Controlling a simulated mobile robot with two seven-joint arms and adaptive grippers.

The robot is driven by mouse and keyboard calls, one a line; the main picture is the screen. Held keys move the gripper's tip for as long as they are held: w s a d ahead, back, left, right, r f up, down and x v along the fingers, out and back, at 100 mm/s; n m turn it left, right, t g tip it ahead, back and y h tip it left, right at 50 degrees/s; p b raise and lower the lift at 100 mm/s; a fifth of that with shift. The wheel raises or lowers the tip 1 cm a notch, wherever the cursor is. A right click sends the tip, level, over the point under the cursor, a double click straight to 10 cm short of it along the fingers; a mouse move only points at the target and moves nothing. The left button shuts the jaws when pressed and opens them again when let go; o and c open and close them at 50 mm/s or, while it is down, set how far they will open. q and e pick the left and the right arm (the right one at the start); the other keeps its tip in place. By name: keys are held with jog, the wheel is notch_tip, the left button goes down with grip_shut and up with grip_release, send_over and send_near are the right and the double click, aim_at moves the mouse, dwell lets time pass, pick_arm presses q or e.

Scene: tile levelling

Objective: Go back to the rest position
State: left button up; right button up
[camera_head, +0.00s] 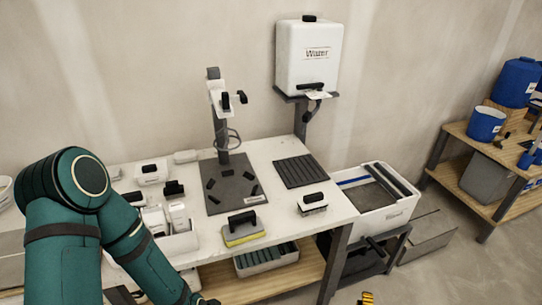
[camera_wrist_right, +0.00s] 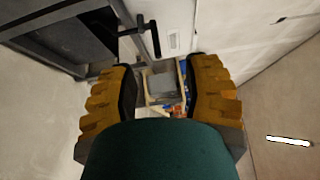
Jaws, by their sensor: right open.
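My right gripper (camera_wrist_right: 160,68) shows in the right wrist view as two ridged yellow-orange fingers spread wide apart, with nothing held between them. In the head view only a small yellow and black bit of it (camera_head: 367,299) shows at the bottom edge, in front of the bench and clear of it. My left arm, teal, comes in at the left of the head view in front of the bench. Its gripper is out of the picture.
A white bench (camera_head: 275,153) carries a dark stand (camera_head: 235,187), a ribbed dark mat (camera_head: 300,171) and a yellow-edged float (camera_head: 243,228). A water tank (camera_head: 309,55) is behind. A white tub (camera_head: 375,218) stands right of it. Wooden shelves (camera_head: 463,176) are far right, with open floor in front.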

jog(key=w+a+r+n+g+y, duration=0.1)
jog(key=w+a+r+n+y, duration=0.15)
jog(key=a+y, duration=0.45)
jog(key=w+a+r+n+y, duration=0.25)
jog(key=a+n+y, duration=0.2)
jog(key=a, duration=0.35)
jog(key=s+a+r+n+g+y, duration=0.4)
jog(key=s+a+g+y, duration=0.25)
jog(key=a, duration=0.35)
jog(key=s+a+r+n+g+h, duration=0.1)
jog(key=s+a+n+g+h, duration=0.1)
jog(key=s+n+g, duration=0.35)
jog(key=s+a+r+n+g+h, duration=0.1)
jog(key=s+n+g+h, duration=0.1)
jog(key=s+g, duration=0.5)
jog(key=s+d+r+n+t+h, duration=0.1)
jog(key=d+r+t+h, duration=0.3)
jog(key=r, duration=0.5)
jog(key=shift+s+r+h, duration=0.25)
jog(key=shift+r+h, duration=0.15)
jog(key=shift+h, duration=0.3)
dwell(2.6)
